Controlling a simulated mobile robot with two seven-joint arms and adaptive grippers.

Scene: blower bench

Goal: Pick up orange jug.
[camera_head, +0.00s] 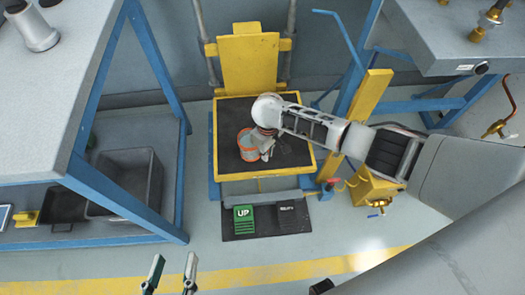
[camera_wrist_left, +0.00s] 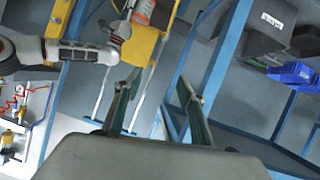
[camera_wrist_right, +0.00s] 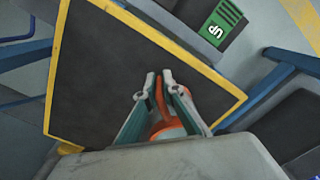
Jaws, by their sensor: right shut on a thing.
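The orange jug (camera_head: 246,146) is on or just above the black top of the yellow lift platform (camera_head: 291,175); I cannot tell which. It has a pale band around its side. My right gripper (camera_head: 265,150) is at the jug's right side. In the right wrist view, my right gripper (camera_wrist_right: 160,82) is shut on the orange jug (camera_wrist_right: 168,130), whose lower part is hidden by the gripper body. My left gripper (camera_head: 172,272) is open and empty at the bottom of the head view, far from the jug. The left wrist view also shows its fingers (camera_wrist_left: 158,90) apart.
A blue-framed bench (camera_head: 70,100) stands at the left, with a grey bin (camera_head: 125,180) on its lower shelf. Another bench (camera_head: 440,45) is at the upper right. A yellow post (camera_head: 366,110) stands right of the platform. A pedal pad marked UP (camera_head: 243,215) lies in front.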

